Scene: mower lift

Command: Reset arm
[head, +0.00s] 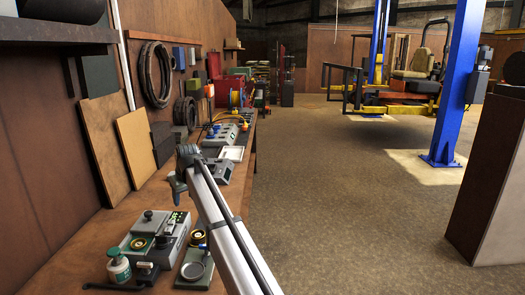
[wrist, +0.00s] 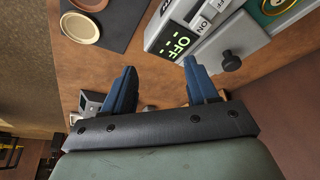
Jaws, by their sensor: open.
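My arm (head: 228,235) reaches forward over the wooden workbench, and my gripper (head: 178,188) is at its far end above the bench. In the wrist view my gripper (wrist: 160,82) shows two blue fingers spread well apart. Nothing is between them. Just beyond the fingertips is a pale grey device with a green display reading OFF (wrist: 178,43) and switches labelled ON and OFF. The fingers look apart from it, though the exact gap is hard to judge. In the head view a grey device (head: 150,232) stands on the bench below the gripper.
The workbench (head: 85,250) holds a green-and-white bottle (head: 118,266), a silver dish (head: 194,270) and another grey device (head: 222,134). Boards (head: 137,148) lean on the wall at left. Open floor (head: 330,190) lies to the right, with a blue lift post (head: 458,80) beyond.

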